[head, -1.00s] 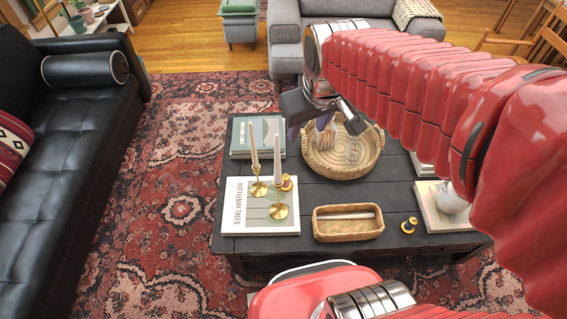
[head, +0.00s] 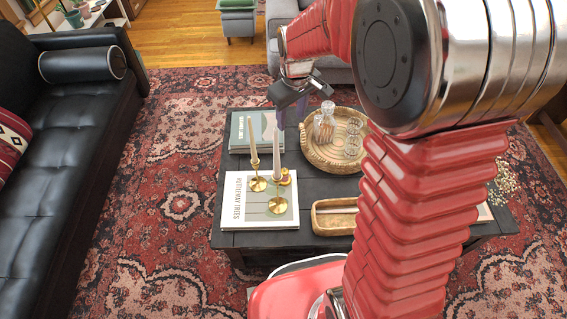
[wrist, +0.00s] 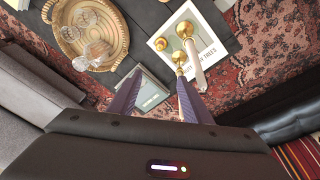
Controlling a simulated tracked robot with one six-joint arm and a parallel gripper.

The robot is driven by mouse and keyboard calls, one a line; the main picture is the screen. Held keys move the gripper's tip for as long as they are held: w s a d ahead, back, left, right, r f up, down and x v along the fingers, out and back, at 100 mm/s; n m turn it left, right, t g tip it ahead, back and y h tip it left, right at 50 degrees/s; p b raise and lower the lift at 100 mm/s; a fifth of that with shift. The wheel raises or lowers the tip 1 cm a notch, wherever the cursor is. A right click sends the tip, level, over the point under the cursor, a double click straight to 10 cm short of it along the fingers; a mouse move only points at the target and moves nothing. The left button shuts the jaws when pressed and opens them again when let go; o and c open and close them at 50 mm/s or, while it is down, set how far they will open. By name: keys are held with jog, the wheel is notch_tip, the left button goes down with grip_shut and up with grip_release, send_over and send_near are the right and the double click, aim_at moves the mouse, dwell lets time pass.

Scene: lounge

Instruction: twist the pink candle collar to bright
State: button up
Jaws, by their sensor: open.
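A pale pink candle (head: 277,157) stands upright in a brass holder (head: 278,205) on a white book on the dark table. It also shows in the wrist view (wrist: 198,72), beside the right finger, not between the fingers. A collar on it is too small to make out. A tan candle (head: 253,140) in a second brass holder (head: 257,184) stands just left of it. My gripper (head: 287,108) is open, above and behind the pink candle's top. In the wrist view its purple fingers (wrist: 160,75) are apart with nothing held.
A round wicker tray (head: 315,155) with a glass decanter (head: 324,122) and glasses is right of my gripper. A wooden tray (head: 333,229) lies in front right, partly hidden by my arm.

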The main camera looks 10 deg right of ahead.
jog(key=w+f+n+g, duration=0.15)
jog(key=w+f, duration=0.35)
jog(key=f, duration=0.5)
jog(key=n, duration=0.2)
send_over(285, 171)
notch_tip(285, 171, down, 12)
jog(key=shift+w+a+g, duration=0.1)
jog(key=shift+w+g, duration=0.2)
jog(key=shift+g, duration=0.05)
jog(key=shift+f, duration=0.1)
notch_tip(285, 171, down, 14)
jog(key=shift+r, duration=0.15)
jog(key=shift+c, duration=0.4)
